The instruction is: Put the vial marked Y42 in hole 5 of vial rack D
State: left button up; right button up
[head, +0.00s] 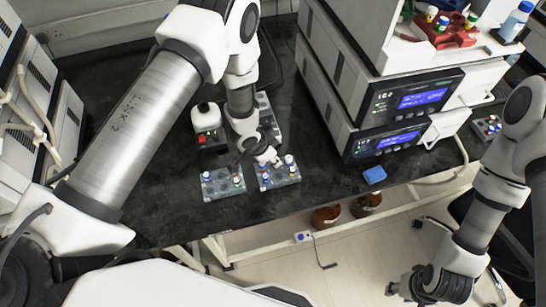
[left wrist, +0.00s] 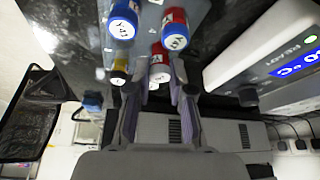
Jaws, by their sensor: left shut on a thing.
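My left gripper (head: 265,158) is low over the front right vial rack (head: 281,181). In the left wrist view, its two fingers (left wrist: 160,92) are shut on a red-capped vial (left wrist: 160,66), whose mark I cannot read. Another red-capped vial (left wrist: 175,30) stands just beyond, its mark starting with Y. A blue-capped vial (left wrist: 123,20) and a yellow-capped vial (left wrist: 118,75) are to the left. A second rack (head: 222,185) with a few vials stands left of the first. I cannot read rack letters or hole numbers. My right gripper (head: 402,286) is far from the racks, near the bottom right; its fingers are unclear.
A grey rack (head: 269,118) lies behind the gripper. A device with a red switch (head: 207,128) stands to the left, and stacked instruments with blue displays (head: 397,140) to the right. Dark bench (head: 325,190) is clear between.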

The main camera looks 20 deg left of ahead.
pick_arm(q)
jog(key=shift+f, duration=0.35)
jog(key=o, duration=1.2)
jog(key=shift+r+p, duration=2.5)
jog(key=shift+r, duration=0.6)
